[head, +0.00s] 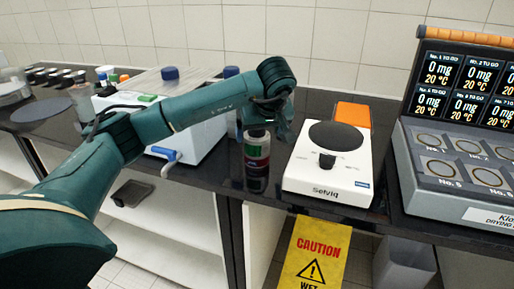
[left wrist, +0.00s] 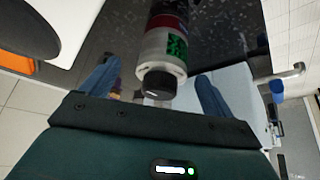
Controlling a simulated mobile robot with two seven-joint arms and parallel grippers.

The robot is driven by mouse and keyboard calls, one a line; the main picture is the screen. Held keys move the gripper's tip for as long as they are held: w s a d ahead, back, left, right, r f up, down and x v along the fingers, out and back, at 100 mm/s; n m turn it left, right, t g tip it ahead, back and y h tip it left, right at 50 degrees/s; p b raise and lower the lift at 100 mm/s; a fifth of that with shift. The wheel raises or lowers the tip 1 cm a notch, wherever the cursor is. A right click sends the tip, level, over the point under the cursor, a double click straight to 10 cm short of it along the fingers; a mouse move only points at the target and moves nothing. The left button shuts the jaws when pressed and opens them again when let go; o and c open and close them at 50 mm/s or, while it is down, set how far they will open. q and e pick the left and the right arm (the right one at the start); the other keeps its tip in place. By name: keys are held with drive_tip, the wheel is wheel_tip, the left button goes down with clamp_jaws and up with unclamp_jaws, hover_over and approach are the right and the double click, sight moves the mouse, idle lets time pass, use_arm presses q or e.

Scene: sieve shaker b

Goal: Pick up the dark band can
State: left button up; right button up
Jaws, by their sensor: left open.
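A can (head: 257,165) stands upright near the front edge of the black bench, just left of the white round-topped device. It has a dark cap, a pale part with a green patch, and a red and dark lower part. My left gripper (head: 276,122) is just above and behind it, its fingers mostly hidden by the wrist. In the left wrist view the can (left wrist: 165,45) points its cap toward the palm, between the two blue fingers (left wrist: 155,90). They are apart, and no contact shows. My right gripper is out of view.
The white device (head: 325,180) stands close right of the can, with an orange block (head: 353,115) behind it. A white box (head: 190,140) with a blue lever is to the left. A grey multi-display unit (head: 450,150) stands at right. A yellow caution sign (head: 318,255) is below the bench.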

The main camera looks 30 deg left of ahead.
use_arm(q)
drive_tip(key=x, duration=0.5)
drive_tip(key=shift+s+a, duration=0.1)
drive_tip(key=shift+a, duration=0.15)
drive_tip(key=shift+r, duration=0.1)
drive_tip(key=shift+c, duration=0.3)
drive_tip(key=c, duration=1.3)
